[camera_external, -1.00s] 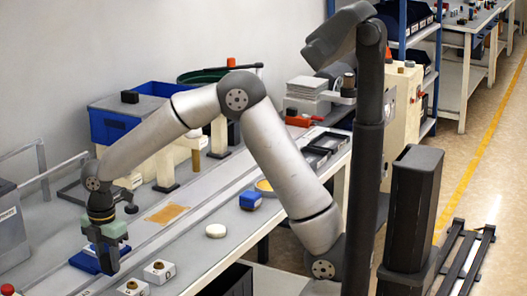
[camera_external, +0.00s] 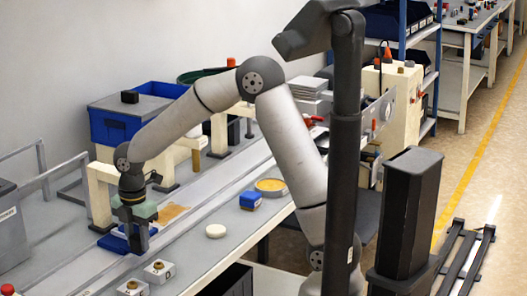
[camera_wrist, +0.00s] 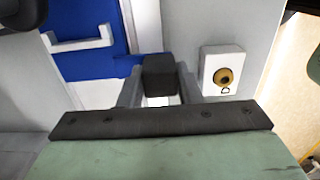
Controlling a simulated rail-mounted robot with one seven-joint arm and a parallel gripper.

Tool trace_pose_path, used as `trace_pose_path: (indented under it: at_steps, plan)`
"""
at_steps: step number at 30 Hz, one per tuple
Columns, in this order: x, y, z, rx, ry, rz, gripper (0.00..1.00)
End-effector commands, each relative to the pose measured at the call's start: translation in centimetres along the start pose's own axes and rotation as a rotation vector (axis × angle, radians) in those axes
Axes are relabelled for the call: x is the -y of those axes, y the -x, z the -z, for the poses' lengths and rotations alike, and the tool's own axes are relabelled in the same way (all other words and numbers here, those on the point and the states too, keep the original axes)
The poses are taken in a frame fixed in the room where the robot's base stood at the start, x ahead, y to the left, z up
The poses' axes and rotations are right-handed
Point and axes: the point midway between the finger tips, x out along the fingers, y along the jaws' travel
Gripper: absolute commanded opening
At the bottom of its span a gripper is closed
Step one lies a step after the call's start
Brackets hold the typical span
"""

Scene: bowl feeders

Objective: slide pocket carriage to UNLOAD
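The blue pocket carriage (camera_external: 115,243) sits on the long grey rail at the left of the bench, partly hidden behind my gripper. In the wrist view the carriage (camera_wrist: 92,20) is a blue plate with a white raised bracket. My gripper (camera_external: 138,246) points down at the carriage's near right side. In the wrist view my gripper (camera_wrist: 158,88) has its grey fingers on both sides of a dark upright block, which appears to be the carriage's handle. No UNLOAD mark is readable.
Two small white button boxes, one marked D (camera_external: 159,270), stand on the bench in front of the rail. A white round puck (camera_external: 216,231), a blue block (camera_external: 250,200) and a yellow-filled dish (camera_external: 271,187) lie farther right. A cream arch (camera_external: 100,190) spans behind my wrist.

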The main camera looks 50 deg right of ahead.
Motion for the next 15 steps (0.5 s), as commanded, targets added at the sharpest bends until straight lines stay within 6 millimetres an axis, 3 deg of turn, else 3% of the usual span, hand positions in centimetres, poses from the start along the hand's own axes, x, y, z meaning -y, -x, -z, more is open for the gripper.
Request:
trace_pose_path:
  at_steps: [1,3,15]
  plan:
    - [-0.03,0.12,0.11,-0.001,0.001,-0.002,0.36]
    - [-0.03,0.11,0.11,-0.001,0.001,-0.002,0.53]
    - [-0.12,0.94,0.06,-0.001,0.001,-0.004,0.53]
